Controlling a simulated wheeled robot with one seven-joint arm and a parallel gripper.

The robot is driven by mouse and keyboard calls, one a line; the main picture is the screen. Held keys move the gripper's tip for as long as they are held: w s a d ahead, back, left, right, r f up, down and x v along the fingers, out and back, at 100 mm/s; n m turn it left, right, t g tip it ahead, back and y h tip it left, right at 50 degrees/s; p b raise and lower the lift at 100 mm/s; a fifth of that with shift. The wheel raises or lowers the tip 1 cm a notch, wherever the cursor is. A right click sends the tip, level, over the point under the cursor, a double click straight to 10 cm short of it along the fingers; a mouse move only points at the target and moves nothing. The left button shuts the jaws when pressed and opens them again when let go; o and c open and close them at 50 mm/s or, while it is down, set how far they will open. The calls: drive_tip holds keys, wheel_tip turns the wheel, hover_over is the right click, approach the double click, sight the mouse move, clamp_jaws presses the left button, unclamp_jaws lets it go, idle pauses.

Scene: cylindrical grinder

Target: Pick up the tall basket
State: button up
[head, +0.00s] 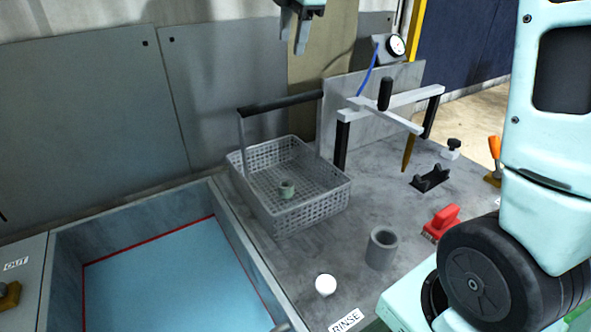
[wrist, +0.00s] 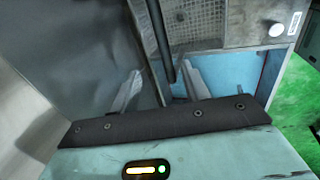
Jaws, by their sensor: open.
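The tall basket (head: 312,208) is a grey mesh basket with a high arched handle (head: 280,103) topped by a dark grip bar. It stands upright on the grey bench beside the sink. My gripper (head: 293,38) is at the top of the head view, above the handle, open and empty, fingers pointing down. In the wrist view the dark grip bar (wrist: 158,38) appears between the two spread fingers (wrist: 160,80), with the basket's mesh (wrist: 200,25) beyond. The exact gap from fingers to bar cannot be told.
A blue-floored sink (head: 160,275) lies left of the basket. Wall panels (head: 225,90) stand close behind. To the right are a clamp frame (head: 385,100), a dial gauge (head: 396,46), a grey cup (head: 381,250), a red-handled brush (head: 441,222) and a white knob (head: 325,285).

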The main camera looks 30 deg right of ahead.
drive_tip(key=p, duration=0.3)
approach(283, 102)
drive_tip(key=w+x, duration=0.1)
drive_tip(key=x, duration=0.5)
drive_tip(key=shift+d+p+x, duration=0.15)
drive_tip(key=shift+p+x, duration=0.4)
drive_tip(key=shift+x, duration=0.65)
drive_tip(key=shift+d+p+x, duration=0.15)
drive_tip(key=shift+p+x, duration=0.4)
drive_tip(key=shift+x, duration=0.6)
drive_tip(key=shift+c, duration=0.4)
clamp_jaws()
drive_tip(key=shift+r, duration=0.1)
